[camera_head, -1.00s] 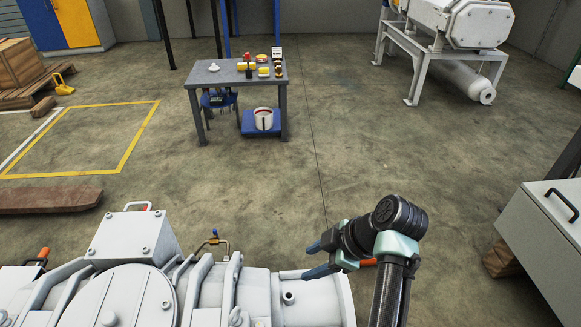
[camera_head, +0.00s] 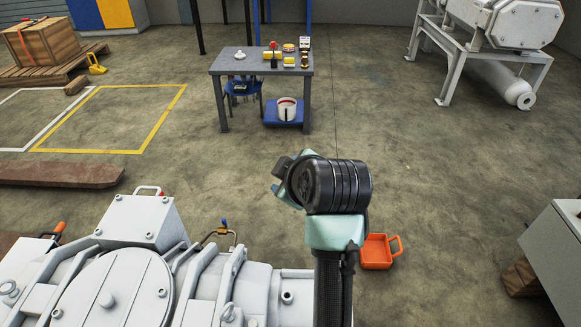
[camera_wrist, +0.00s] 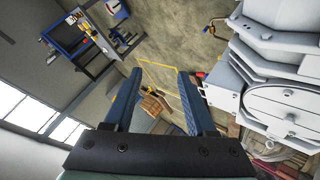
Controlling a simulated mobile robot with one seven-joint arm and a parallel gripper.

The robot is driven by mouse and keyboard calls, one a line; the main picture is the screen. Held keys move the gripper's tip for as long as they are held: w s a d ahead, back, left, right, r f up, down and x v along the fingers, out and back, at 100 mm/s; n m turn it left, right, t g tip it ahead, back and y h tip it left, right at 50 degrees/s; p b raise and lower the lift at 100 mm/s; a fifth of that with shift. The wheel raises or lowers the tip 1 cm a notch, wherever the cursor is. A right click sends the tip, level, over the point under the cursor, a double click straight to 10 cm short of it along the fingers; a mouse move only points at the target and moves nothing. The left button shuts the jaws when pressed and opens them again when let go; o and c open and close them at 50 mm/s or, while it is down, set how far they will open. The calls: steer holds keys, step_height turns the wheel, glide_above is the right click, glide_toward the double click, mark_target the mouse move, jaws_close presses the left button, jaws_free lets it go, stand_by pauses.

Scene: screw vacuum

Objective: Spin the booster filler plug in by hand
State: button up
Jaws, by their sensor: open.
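In the wrist view, my gripper (camera_wrist: 156,75) is open, with two blue fingers apart and nothing between them. In the head view my arm rises at lower centre and its wrist hides the fingers. The light grey pump machine (camera_head: 110,285) fills the lower left of the head view, left of my arm. It also shows at the right of the wrist view (camera_wrist: 285,100). A small open port (camera_head: 287,297) sits on its right end. I cannot make out the booster filler plug for certain; small items stand on the grey workbench (camera_head: 225,66) at the back.
A grey cabinet (camera_head: 555,250) stands at the right edge. A white bucket (camera_head: 287,110) sits under the workbench. The floor between machine and workbench is clear.

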steer(key=shift+a+r, duration=0.25)
steer(key=shift+r, duration=0.2)
steer(key=shift+r, duration=0.1)
